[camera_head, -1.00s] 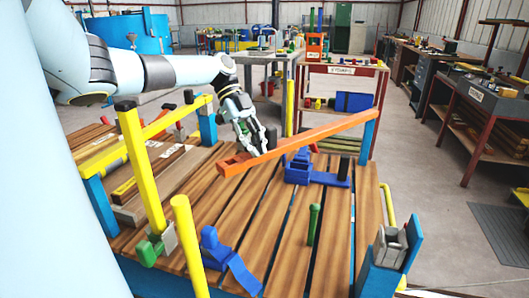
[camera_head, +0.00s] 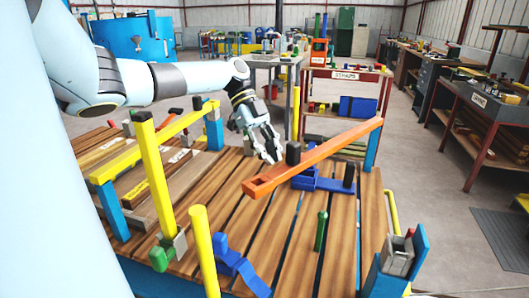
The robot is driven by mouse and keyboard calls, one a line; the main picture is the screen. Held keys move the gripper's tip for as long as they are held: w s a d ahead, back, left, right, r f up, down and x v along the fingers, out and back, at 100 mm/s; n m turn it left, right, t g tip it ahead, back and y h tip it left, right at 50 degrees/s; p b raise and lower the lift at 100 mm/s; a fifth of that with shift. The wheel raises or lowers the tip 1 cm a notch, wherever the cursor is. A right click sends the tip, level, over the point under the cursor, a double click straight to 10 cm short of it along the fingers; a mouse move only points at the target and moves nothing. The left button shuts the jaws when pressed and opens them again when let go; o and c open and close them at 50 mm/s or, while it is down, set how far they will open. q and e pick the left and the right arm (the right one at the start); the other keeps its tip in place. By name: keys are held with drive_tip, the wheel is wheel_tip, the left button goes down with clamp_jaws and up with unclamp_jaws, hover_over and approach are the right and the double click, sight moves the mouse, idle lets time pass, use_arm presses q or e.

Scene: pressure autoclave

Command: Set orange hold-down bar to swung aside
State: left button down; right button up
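The orange hold-down bar (camera_head: 325,151) lies slanted above the slatted table. Its far right end is at a blue post (camera_head: 372,148), and its slotted near end is free over the slats. A black knob (camera_head: 293,153) stands on the bar. My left gripper (camera_head: 271,158) points down, just left of the knob and behind the bar's near half. Its fingers look close together; I cannot tell whether they touch the bar or are shut. The knob is not between them. A blue post with a grey fork (camera_head: 398,257) stands at the front right. My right gripper is not in view.
Blue clamp parts (camera_head: 308,180) sit under the bar, and a green pin (camera_head: 320,231) stands in front. A yellow bar frame (camera_head: 155,172) and a yellow post (camera_head: 204,250) stand at the left. Bare slats (camera_head: 280,228) lie in front of the bar.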

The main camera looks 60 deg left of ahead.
use_arm(q)
drive_tip(key=w+v, duration=0.1)
drive_tip(key=v, duration=0.7)
drive_tip(key=shift+b, duration=0.4)
